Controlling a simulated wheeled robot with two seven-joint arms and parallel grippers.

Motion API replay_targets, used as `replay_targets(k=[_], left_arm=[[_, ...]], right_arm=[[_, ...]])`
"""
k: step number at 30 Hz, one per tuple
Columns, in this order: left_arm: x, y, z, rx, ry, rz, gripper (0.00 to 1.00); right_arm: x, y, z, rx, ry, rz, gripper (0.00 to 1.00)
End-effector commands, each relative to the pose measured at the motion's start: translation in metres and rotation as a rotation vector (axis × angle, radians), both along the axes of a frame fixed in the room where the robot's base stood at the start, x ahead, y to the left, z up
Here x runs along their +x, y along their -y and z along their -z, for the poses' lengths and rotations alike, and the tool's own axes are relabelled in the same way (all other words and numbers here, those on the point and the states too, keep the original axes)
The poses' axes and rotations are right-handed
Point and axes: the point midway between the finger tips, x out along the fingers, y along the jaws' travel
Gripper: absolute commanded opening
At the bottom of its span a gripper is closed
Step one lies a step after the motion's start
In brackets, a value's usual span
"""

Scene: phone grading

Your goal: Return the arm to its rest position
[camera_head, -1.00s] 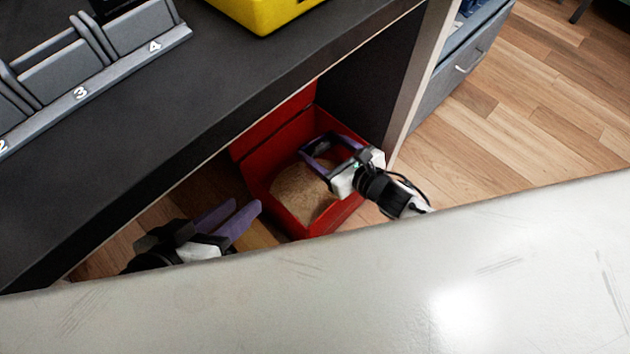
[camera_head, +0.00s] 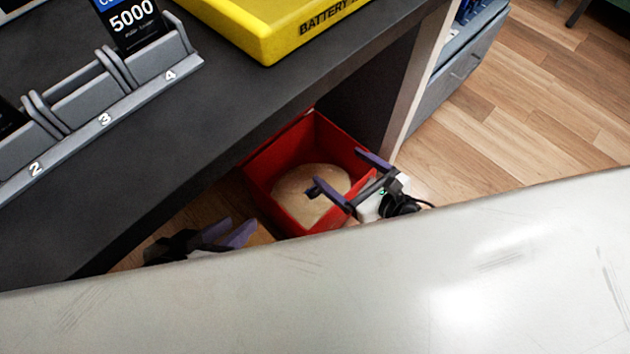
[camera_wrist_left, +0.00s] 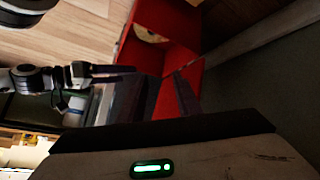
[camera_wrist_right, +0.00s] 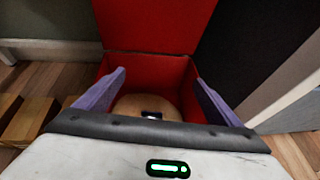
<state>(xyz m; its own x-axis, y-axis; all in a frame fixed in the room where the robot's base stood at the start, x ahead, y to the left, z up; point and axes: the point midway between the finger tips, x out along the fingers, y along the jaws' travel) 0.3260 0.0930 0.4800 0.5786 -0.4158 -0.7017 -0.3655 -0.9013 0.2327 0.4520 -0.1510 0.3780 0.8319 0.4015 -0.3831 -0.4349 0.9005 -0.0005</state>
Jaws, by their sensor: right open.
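My right gripper (camera_head: 346,173) is open and empty at the near right side of a red box (camera_head: 352,153). In the right wrist view its two purple fingers (camera_wrist_right: 160,95) stand wide apart, with the open red box (camera_wrist_right: 150,78) ahead. A round tan pad (camera_head: 300,181) lies in the box. A small dark item with a bright spot (camera_wrist_right: 151,114) lies on it in the right wrist view. My left gripper (camera_head: 232,232) is low, left of the box, with its fingers a little apart and nothing visible between them. The pale surface hides much of both arms.
A black desk (camera_head: 130,150) overhangs the box and carries a grey numbered rack (camera_head: 110,125) and a yellow battery tray (camera_head: 270,50). A pale surface (camera_head: 300,300) fills the front. Wooden floor (camera_head: 530,120) is clear at right.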

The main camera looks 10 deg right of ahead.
Motion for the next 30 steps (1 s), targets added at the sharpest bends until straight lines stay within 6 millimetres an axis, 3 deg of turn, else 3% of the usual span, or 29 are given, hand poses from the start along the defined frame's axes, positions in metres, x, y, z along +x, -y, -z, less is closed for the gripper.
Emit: replay_targets(k=[6, 22, 30], left_arm=[[0.0, -0.005, 0.006, 0.029, -0.017, 0.0, 0.31], [0.001, -0.004, 0.003, 0.023, -0.014, -0.004, 0.31], [-0.004, -0.023, -0.019, 0.033, 0.025, -0.089, 0.31]], right_arm=[[-0.015, 0.007, -0.007, 0.001, 0.0, 0.0, 0.88], [-0.015, 0.007, -0.01, 0.001, 0.0, 0.0, 0.88], [-0.015, 0.007, -0.057, 0.001, 0.0, 0.0, 0.88]])
